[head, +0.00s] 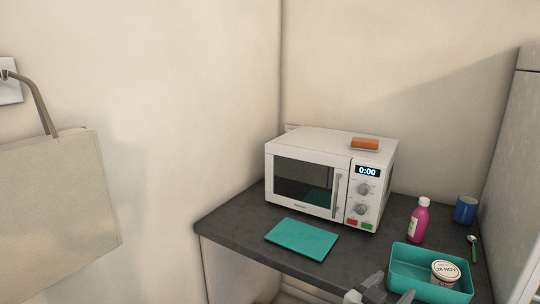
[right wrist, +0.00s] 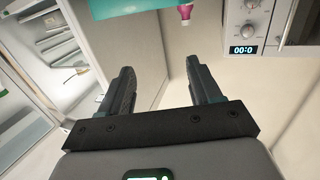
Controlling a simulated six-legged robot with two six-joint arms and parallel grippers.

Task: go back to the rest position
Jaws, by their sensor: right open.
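My right gripper (head: 390,288) shows at the bottom edge of the head view, in front of the counter's front edge and just left of the teal tray. Only part of it shows there. In the right wrist view its two dark fingers (right wrist: 158,78) stand wide apart with nothing between them. The gripper is open and empty. My left gripper is not in view.
A white microwave (head: 309,177) with an orange block (head: 365,143) on top stands on the dark counter (head: 235,222). A teal board (head: 302,239), pink bottle (head: 419,221), blue mug (head: 466,209), spoon (head: 473,246) and teal tray (head: 408,259) holding a tub (head: 445,272) are nearby. A bag (head: 55,210) hangs left.

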